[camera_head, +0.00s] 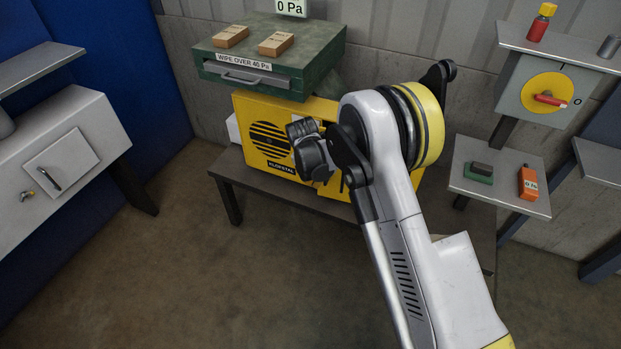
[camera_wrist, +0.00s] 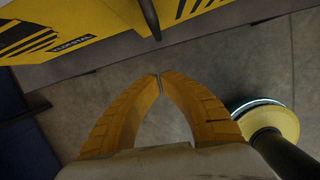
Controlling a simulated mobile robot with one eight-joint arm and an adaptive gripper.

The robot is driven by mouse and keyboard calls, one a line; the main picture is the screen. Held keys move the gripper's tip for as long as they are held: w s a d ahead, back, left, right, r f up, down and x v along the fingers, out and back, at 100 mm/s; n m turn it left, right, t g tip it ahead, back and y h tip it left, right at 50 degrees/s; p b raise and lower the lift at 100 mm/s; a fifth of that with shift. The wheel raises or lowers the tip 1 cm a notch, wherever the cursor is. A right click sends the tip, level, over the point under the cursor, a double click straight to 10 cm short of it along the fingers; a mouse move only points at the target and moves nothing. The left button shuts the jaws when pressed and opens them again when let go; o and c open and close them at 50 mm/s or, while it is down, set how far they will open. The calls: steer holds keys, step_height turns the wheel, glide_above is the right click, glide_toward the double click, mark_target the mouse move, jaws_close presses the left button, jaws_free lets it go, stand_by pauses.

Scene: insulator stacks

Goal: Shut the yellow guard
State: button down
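A yellow machine (camera_head: 243,107) with a round black-striped panel and a KLORSTAL label sits on a low dark bench. It also shows at the upper left of the wrist view (camera_wrist: 95,22). Yellow and black hazard striping (camera_wrist: 182,8) shows at the top of that view, beside a dark bar (camera_wrist: 150,18). I cannot tell which yellow part is the guard, or how far it stands open; my arm hides the machine's right side. My gripper (camera_wrist: 158,78) has its two orange fingers together at the tips, with nothing visible between them. In the head view its fingers are hidden.
A green drawer unit (camera_head: 325,62) with two wooden blocks stands above the machine. The dark bench (camera_head: 262,182) edge lies below it. At right are a side shelf (camera_head: 508,195) with small items and a grey box with a red switch (camera_head: 550,99). The floor in front is clear.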

steer(key=w, duration=0.1)
steer(key=w+d+b, duration=0.1)
steer(key=w, duration=0.1)
steer(key=shift+w+d+f, duration=0.25)
steer(key=shift+w+d, duration=0.05)
steer(key=shift+w, duration=0.05)
steer(key=shift+w, duration=0.1)
steer(key=shift+m, duration=0.7)
steer(key=w, duration=0.4)
steer(key=shift+d, duration=0.25)
